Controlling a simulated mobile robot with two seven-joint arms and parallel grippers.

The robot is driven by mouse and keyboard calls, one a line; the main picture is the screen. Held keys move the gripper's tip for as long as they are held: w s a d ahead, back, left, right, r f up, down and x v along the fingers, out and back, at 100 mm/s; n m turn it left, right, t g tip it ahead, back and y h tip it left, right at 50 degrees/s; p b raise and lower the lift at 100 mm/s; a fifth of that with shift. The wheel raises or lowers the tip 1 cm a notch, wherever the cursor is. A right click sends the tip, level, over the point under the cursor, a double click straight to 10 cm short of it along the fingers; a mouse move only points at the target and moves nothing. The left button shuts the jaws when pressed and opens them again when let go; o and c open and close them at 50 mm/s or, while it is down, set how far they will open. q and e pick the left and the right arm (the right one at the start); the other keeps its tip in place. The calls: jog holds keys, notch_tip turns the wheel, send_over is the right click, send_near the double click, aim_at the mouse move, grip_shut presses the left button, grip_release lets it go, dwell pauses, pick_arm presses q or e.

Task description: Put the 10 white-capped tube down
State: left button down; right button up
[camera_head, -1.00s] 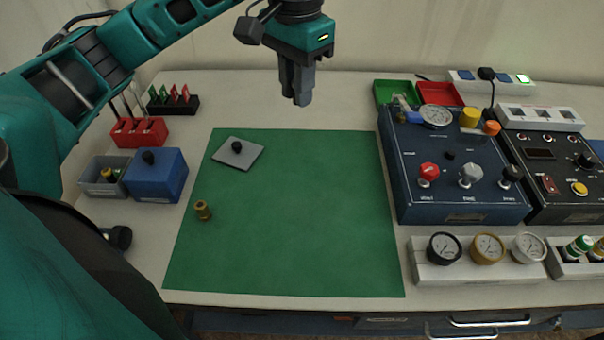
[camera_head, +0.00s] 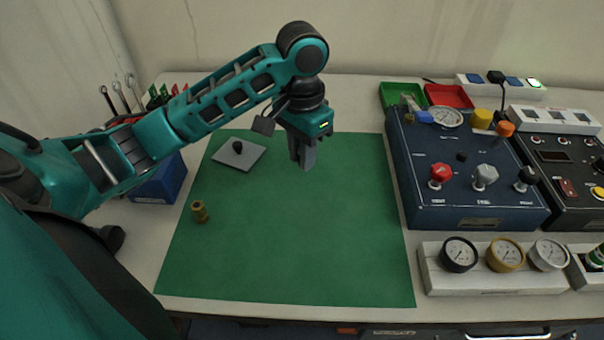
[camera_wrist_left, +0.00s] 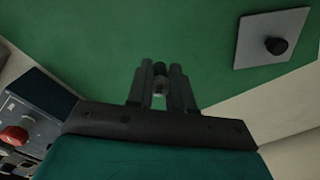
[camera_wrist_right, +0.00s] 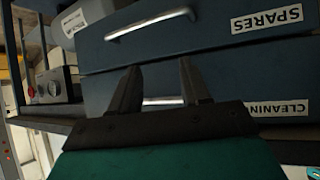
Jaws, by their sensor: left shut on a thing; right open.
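My left gripper (camera_head: 303,160) is above the upper middle of the green mat (camera_head: 290,240), fingers pointing down. In the left wrist view its fingers (camera_wrist_left: 160,78) are shut on a small tube (camera_wrist_left: 160,87), which shows a pale part and a dark end. Its cap and label cannot be made out, and the fingers hide it in the head view. My right gripper (camera_wrist_right: 158,68) is open and empty in the right wrist view, in front of the drawers, and is out of the head view.
A grey plate with a black knob (camera_head: 238,154) and a brass fitting (camera_head: 199,211) are on the mat's left side. A blue control box (camera_head: 470,180) and a gauge holder (camera_head: 490,281) stand to the right. The mat's middle and front are clear. Labelled drawers (camera_wrist_right: 200,42) face my right gripper.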

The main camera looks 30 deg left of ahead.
aim_at(302, 182)
pick_arm(q)
notch_tip(302, 182, down, 4)
jog(key=shift+f+b, duration=0.25)
jog(key=shift+b, duration=0.25)
jog(key=shift+f, duration=0.1)
jog(key=c, duration=1)
grip_release()
